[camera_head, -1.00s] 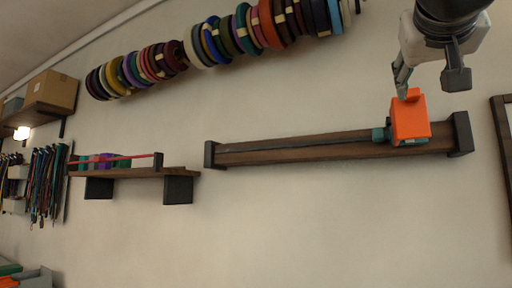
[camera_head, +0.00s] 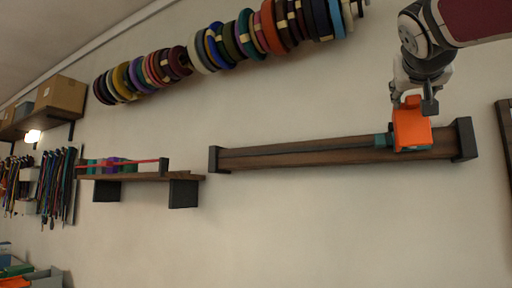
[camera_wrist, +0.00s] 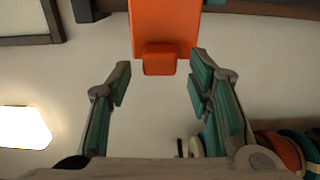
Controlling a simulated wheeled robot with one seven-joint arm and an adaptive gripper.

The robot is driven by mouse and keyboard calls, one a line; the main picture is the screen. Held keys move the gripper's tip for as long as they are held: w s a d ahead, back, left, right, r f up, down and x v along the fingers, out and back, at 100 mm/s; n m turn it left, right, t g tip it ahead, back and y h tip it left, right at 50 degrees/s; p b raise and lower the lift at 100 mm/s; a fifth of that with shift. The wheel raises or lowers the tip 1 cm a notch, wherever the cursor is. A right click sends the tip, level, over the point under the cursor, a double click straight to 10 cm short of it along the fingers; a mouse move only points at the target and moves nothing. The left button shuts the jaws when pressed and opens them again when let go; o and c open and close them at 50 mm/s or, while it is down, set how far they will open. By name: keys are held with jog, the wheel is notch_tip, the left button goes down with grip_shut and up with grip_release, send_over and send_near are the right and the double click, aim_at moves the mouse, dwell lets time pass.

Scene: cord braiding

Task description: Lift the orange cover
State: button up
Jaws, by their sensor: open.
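The orange cover (camera_head: 412,129) sits over a teal part (camera_head: 382,140) near the right end of the dark wooden rail (camera_head: 300,153) on the wall. My gripper (camera_head: 412,106) is at the top of the cover in the head view. In the wrist view, my gripper (camera_wrist: 160,78) is open, with its teal-padded fingers apart. The cover (camera_wrist: 165,25) shows ahead, and its small raised tab (camera_wrist: 159,60) lies between the fingertips. Neither finger clearly touches the tab.
A row of coloured spools (camera_head: 225,45) hangs on the wall above and to the left. A small shelf (camera_head: 140,176) with coloured blocks is to the left of the rail. A dark frame (camera_head: 507,130) is at the right edge. The wall below the rail is clear.

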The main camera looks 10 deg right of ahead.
jog(key=shift+w+d, duration=0.3)
jog(key=shift+w, duration=0.2)
grip_shut()
jog(key=shift+s+r+p, duration=0.1)
jog(key=shift+p, duration=0.2)
